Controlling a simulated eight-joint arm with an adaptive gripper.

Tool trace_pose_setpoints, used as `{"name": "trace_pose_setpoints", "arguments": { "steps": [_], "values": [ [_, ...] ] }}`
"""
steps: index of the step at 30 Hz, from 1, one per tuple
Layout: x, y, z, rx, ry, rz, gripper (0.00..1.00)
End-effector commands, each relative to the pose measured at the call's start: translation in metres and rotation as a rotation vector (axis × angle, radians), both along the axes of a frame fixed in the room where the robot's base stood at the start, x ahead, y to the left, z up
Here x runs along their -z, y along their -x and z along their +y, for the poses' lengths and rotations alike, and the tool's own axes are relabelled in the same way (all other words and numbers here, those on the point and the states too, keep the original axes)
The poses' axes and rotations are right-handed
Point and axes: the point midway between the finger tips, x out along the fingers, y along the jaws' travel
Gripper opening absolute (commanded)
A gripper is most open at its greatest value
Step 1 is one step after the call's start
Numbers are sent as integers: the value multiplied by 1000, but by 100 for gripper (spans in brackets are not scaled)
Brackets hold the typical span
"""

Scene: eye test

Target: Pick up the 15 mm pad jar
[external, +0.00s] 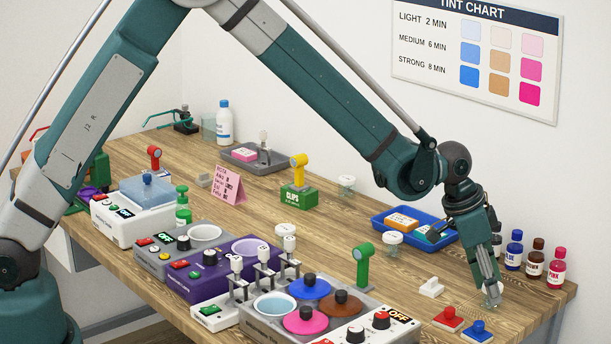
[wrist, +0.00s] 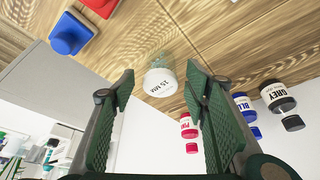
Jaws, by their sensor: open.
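The 15 mm pad jar (wrist: 160,82) is a small clear jar with a white lid marked "15 MM". In the wrist view it shows between and beyond the tips of my two fingers, with no clear contact. In the external view the jar (external: 493,296) stands on the wooden table near the right end, partly hidden by my fingers. My gripper (external: 488,283) points down at it, open and empty. In the wrist view my gripper (wrist: 160,72) has a finger on each side of the jar's lid.
A pink bottle (external: 556,268), a brown bottle (external: 533,260) and a blue bottle (external: 513,251) stand close right of my gripper. A red block (external: 448,319) and a blue block (external: 479,331) lie in front. A blue tray (external: 379,221) and another white-lidded jar (external: 393,238) are to the left.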

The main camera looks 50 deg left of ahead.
Motion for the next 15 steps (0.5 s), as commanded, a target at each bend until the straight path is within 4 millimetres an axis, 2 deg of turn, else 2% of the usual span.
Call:
{"name": "trace_pose_setpoints", "arguments": {
  "steps": [6, 15],
  "values": [
    [16, -5, -4, 0, 0, 0, 46],
    [19, -6, -5, 0, 0, 0, 46]
  ]
}}
